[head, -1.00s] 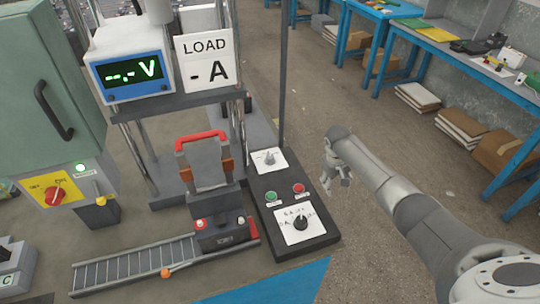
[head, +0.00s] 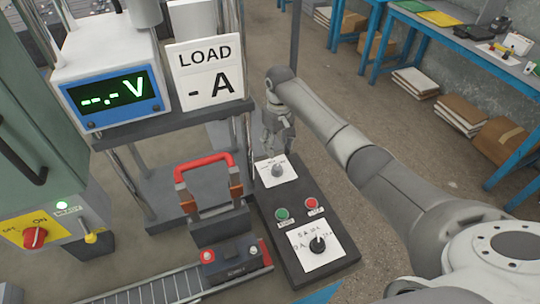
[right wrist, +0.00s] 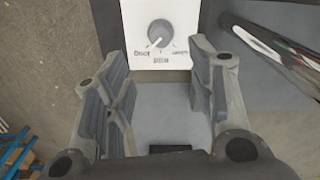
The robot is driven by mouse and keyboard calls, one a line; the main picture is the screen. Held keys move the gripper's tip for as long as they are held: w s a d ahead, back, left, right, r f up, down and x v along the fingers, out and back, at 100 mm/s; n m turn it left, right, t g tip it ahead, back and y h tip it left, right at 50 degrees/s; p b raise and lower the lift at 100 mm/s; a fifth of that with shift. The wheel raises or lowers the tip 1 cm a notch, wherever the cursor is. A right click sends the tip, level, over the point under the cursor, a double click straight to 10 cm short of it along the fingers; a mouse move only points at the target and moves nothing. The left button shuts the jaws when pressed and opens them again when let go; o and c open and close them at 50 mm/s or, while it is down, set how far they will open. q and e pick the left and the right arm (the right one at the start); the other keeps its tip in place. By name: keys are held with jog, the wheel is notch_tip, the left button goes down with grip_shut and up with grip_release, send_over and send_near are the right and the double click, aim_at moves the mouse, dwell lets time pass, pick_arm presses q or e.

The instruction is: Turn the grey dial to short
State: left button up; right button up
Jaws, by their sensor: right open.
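The grey dial (head: 277,170) sits on a white label plate at the far end of the dark control box (head: 347,247). In the right wrist view the dial (right wrist: 159,33) shows beyond the fingertips, its pointer aimed toward the lower left; the label's small words are hard to read. My right gripper (head: 279,140) is just behind the dial in the head view. In the right wrist view my right gripper (right wrist: 160,80) is open and empty, with the dial ahead between its fingers and apart from them. My left gripper is not in view.
A green button (head: 282,214), a red button (head: 311,203) and a black dial (head: 317,244) are on the same box. A red-handled clamp (head: 203,165) stands to the left.

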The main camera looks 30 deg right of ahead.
aim_at(277, 167)
jog(key=shift+w+a+f, duration=0.1)
jog(key=shift+w+f, duration=0.1)
jog(key=shift+f, duration=0.5)
jog(key=f, duration=0.4)
jog(key=s+f, duration=0.1)
jog(key=shift+f, duration=0.4)
jog(key=shift+w+f, duration=0.25)
jog(key=shift+f, duration=1.35)
jog(key=shift+s, duration=0.1)
jog(key=shift+f, duration=0.1)
jog(key=shift+c, duration=1.6)
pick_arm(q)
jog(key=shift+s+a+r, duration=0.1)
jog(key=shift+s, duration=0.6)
pick_arm(e)
jog(key=c, duration=0.7)
